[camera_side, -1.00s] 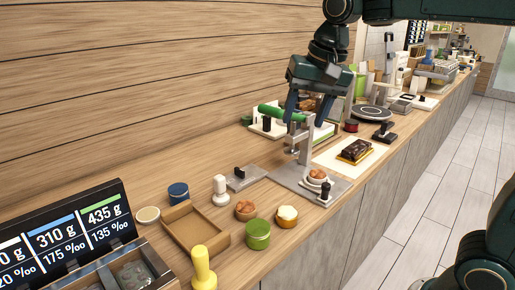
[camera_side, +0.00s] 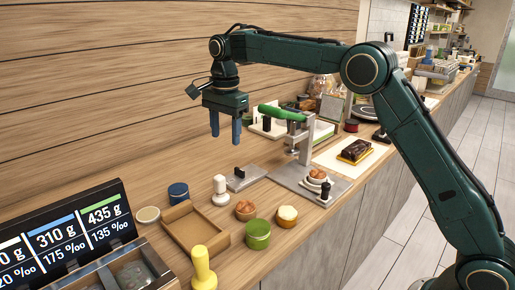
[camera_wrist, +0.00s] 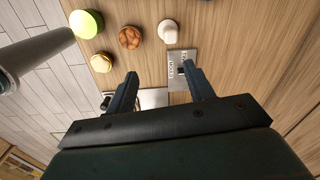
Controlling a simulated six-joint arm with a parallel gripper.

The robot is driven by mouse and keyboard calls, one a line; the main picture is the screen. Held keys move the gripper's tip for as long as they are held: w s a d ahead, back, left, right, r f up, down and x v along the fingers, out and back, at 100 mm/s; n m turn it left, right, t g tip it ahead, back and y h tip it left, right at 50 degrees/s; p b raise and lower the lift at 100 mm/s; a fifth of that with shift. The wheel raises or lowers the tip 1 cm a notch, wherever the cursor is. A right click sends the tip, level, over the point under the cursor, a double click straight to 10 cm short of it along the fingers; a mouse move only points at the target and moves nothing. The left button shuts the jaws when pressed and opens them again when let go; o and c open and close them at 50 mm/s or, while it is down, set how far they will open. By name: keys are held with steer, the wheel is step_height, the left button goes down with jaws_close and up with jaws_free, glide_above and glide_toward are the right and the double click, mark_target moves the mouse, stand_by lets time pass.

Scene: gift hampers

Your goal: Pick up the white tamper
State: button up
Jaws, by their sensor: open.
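The white tamper (camera_side: 220,190) stands upright on the wooden counter, to the right of a brown open box. In the wrist view the white tamper (camera_wrist: 168,31) shows from above near the top, beyond my fingertips. My gripper (camera_side: 226,140) is open and empty, pointing down above and behind the tamper in the side view. In the wrist view my gripper's two fingers (camera_wrist: 162,78) are spread apart with nothing between them but counter and part of a metal plate.
A metal plate with a black knob (camera_side: 241,178) lies right of the tamper. A bowl of brown pieces (camera_side: 245,210), a green jar (camera_side: 258,234), the brown box (camera_side: 187,236) and a yellow tamper (camera_side: 203,270) stand nearby.

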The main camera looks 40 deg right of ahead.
mark_target(219, 176)
steer(key=shift+m+g, duration=0.3)
steer(key=shift+m, duration=0.6)
steer(key=w+f, duration=0.1)
steer(key=f, duration=0.1)
steer(key=w+a+f, duration=0.1)
steer(key=f, duration=0.1)
steer(key=shift+w, duration=0.4)
steer(key=shift+f, duration=4.25)
steer(key=shift+f, duration=0.1)
steer(key=shift+w+d+f, duration=0.1)
steer(key=shift+w+f, duration=0.05)
steer(key=shift+f, duration=2.35)
steer(key=c, duration=1.1)
jaws_close()
